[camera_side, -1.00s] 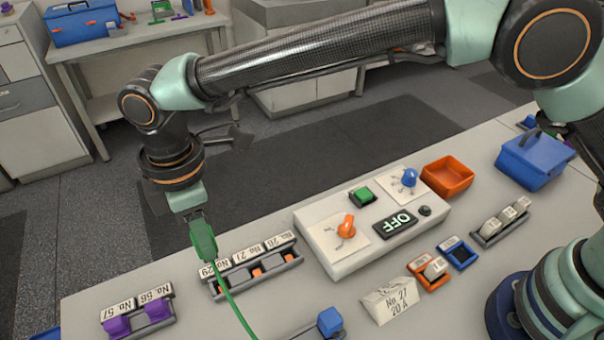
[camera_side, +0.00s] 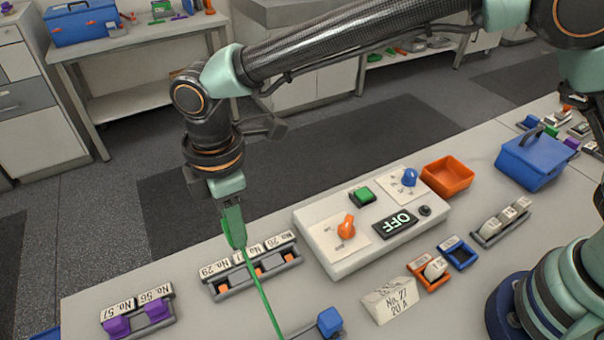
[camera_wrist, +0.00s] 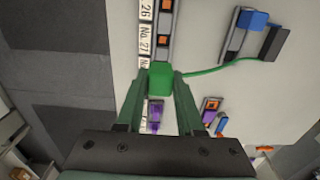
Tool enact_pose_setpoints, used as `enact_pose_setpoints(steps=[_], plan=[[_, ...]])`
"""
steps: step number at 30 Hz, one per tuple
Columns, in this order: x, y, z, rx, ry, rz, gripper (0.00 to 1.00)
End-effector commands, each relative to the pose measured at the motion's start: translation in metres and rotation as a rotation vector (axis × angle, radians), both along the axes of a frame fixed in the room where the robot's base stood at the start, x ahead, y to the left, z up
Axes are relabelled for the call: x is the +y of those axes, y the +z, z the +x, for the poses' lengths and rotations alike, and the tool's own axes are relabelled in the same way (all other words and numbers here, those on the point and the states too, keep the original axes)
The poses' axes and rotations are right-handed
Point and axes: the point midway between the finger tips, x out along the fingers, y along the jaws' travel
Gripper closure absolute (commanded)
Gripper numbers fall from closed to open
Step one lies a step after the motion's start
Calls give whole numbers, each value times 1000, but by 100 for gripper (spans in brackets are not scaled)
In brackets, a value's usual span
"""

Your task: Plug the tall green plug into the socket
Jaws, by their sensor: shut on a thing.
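My gripper (camera_side: 232,208) is shut on the tall green plug (camera_side: 236,232), which points down with its green cable trailing toward the front edge. The plug also shows between the fingers in the wrist view (camera_wrist: 160,78). It is above or just behind the grey rack (camera_side: 290,262) with orange sockets (camera_side: 259,272) and white number labels such as No. 29 (camera_side: 214,268). I cannot tell how high it is above the rack. In the wrist view the rack (camera_wrist: 165,30) with labels 26 and No. 27 lies just beyond the plug.
A white control box (camera_side: 345,262) with an orange knob (camera_side: 347,226) and an OFF display (camera_side: 394,225) stands to the right. Two purple plugs (camera_side: 157,311) sit in a rack at front left. A blue plug (camera_side: 330,321) is near the front edge. An orange tray (camera_side: 447,178) lies behind.

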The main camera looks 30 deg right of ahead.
Motion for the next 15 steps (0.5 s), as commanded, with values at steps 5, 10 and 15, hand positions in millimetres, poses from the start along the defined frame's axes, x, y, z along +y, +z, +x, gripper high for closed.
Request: enact_pose_setpoints(steps=[5,10,15], plan=[[-16,-21,-4,0,-1,0,100],[-19,-30,-5,-1,0,1,100],[-19,-41,-5,1,0,-1,100]])
